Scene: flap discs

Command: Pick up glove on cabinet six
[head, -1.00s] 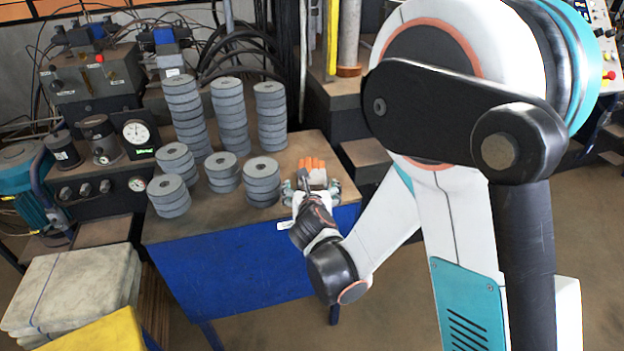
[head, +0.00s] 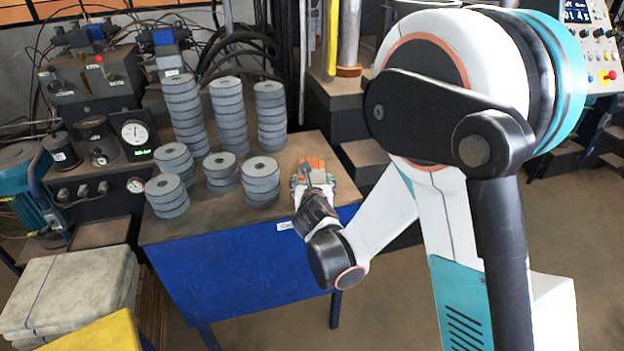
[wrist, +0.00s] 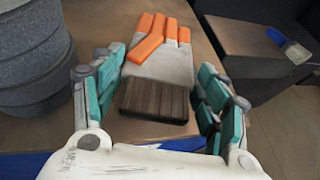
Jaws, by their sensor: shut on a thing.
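The glove (head: 315,167) has orange fingers and a pale palm, and lies at the right end of the blue cabinet's (head: 245,268) brown top. In the wrist view the glove (wrist: 165,65) shows its orange fingers pointing away and a dark brown ribbed cuff nearest me. My gripper (head: 314,182) is at the glove, with its wrist coming from the front right. In the wrist view its teal-padded fingers (wrist: 160,85) stand on either side of the palm and cuff, shut on the glove. The exact contact at the pads is hard to see.
Several stacks of grey flap discs (head: 262,180) stand left of the glove, one close to my left finger. Dark steps (head: 370,160) are at the right of the cabinet. A brush-like blue-handled thing (wrist: 288,45) lies on a dark block in the wrist view.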

